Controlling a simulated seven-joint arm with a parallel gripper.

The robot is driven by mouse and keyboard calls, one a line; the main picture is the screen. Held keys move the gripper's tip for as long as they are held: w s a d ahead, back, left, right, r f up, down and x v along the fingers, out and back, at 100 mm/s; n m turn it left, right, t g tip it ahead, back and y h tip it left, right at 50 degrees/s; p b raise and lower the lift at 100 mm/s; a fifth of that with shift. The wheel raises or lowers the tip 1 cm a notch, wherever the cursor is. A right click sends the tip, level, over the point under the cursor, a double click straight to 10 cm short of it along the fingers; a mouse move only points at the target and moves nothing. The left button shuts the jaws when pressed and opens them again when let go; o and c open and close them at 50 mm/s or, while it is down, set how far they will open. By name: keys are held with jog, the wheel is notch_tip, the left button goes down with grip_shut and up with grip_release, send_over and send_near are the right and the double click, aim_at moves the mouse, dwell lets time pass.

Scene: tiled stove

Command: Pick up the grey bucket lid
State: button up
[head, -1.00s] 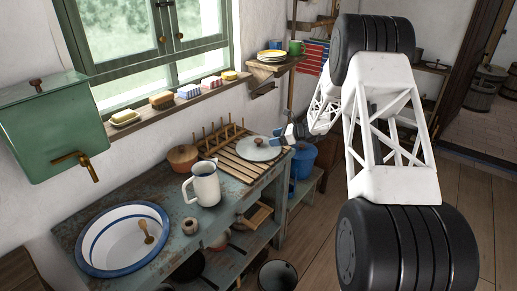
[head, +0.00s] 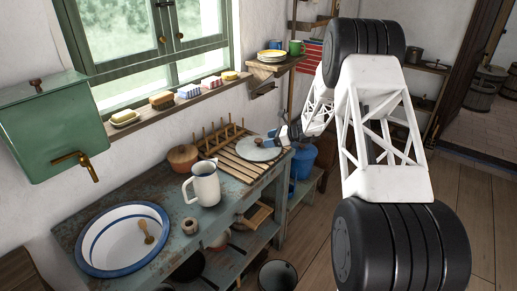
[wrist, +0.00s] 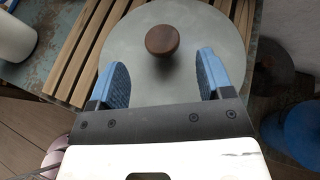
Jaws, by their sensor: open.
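The grey bucket lid (head: 258,149) lies on the wooden slatted rack at the right end of the worktop. It is a flat round disc with a brown wooden knob, and the knob (wrist: 163,40) shows clearly in the wrist view. My gripper (head: 284,137) is at the lid's right side in the head view. In the wrist view my gripper (wrist: 163,72) is open, with its two blue fingers over the near part of the lid (wrist: 150,80). The knob is ahead of the fingertips, roughly centred between them. Nothing is between the fingers except the lid surface below.
The slatted rack (head: 222,142) has upright pegs behind the lid. A white jug (head: 205,184) and a brown pot (head: 182,157) stand to the left. A blue bucket (head: 301,160) is below right of the worktop. A shelf (head: 272,66) with plates and mugs hangs above.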

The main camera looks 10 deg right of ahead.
aim_at(259, 140)
jog(key=shift+a, duration=0.1)
jog(key=shift+x, duration=2.5)
jog(key=shift+w, duration=0.2)
jog(key=shift+r, duration=0.1)
jog(key=c, duration=1.1)
jog(key=shift+r, duration=1.8)
jog(key=s, duration=0.5)
jog(key=s+r, duration=0.1)
jog(key=s, duration=1)
jog(key=shift+d+r, duration=0.2)
jog(key=shift+d, duration=0.1)
